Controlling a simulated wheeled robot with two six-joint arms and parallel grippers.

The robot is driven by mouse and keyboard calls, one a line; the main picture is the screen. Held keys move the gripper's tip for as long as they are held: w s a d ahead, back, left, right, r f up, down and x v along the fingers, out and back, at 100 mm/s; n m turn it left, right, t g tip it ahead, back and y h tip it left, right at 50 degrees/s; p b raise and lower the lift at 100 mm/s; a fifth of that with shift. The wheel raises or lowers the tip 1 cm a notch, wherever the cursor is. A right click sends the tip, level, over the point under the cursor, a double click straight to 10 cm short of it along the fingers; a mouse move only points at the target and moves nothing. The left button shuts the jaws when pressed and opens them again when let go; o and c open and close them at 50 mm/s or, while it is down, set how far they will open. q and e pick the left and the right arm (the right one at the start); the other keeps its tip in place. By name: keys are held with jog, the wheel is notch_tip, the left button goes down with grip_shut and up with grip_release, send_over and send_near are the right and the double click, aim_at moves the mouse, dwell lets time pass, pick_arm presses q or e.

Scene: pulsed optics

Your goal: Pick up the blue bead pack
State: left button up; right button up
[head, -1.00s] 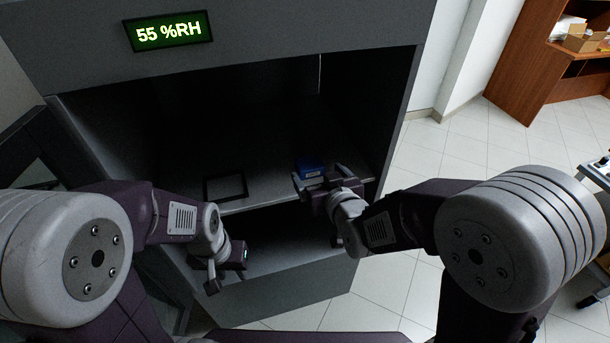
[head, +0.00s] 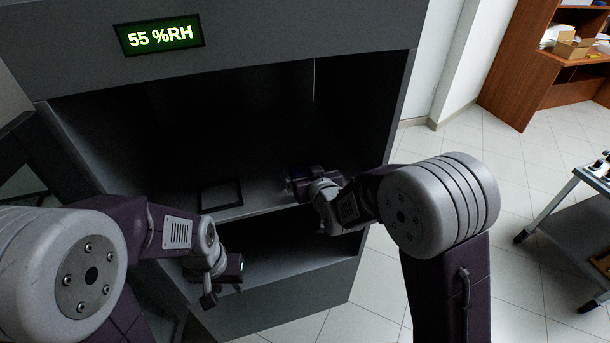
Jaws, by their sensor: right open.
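The blue bead pack (head: 318,168) is on the upper shelf inside the grey cabinet, towards its right side. Only a dim bluish part of it shows, because my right gripper covers most of it. My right gripper (head: 292,184) is open and reaches into the cabinet at the pack. I cannot tell whether the pack lies between its fingers. My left gripper (head: 224,288) hangs low in front of the cabinet's lower opening, away from the pack. Its fingers are too dark to judge.
A black square frame (head: 220,194) lies on the shelf left of the pack. The cabinet (head: 250,30) has side walls and a top panel with a display (head: 160,35) reading 55 %RH. A dark cart (head: 575,215) stands at the right on tiled floor.

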aim_at(305, 169)
jog(key=c, duration=1.5)
jog(key=shift+c, duration=0.2)
notch_tip(305, 169, up, 5)
jog(key=shift+f+p, duration=0.1)
jog(key=shift+p, duration=0.85)
jog(key=s+d+r+p, duration=0.1)
jog(key=s+d+r, duration=0.5)
jog(key=s, duration=0.4)
